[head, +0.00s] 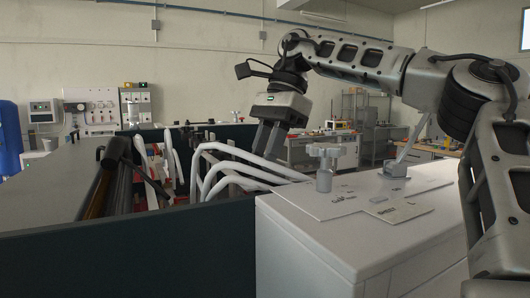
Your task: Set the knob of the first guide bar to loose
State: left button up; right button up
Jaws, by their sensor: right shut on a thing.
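My right gripper (268,142) reaches down from above at the white bent guide bars (222,168), left of the white cabinet. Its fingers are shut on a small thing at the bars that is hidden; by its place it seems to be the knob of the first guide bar. I cannot make out the knob's setting. The bars run side by side over the dark-walled machine opening. My left gripper does not show.
A grey knob on a post (323,164) stands on the white cabinet (345,238), right of my right gripper. Flat labelled plates (398,209) lie on the cabinet top. A dark panel (130,255) closes off the front. Dark rollers and rods (115,175) fill the left of the opening.

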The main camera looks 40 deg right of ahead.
jog(key=o, duration=1)
jog(key=shift+v, duration=3.8)
jog(key=shift+a, duration=0.15)
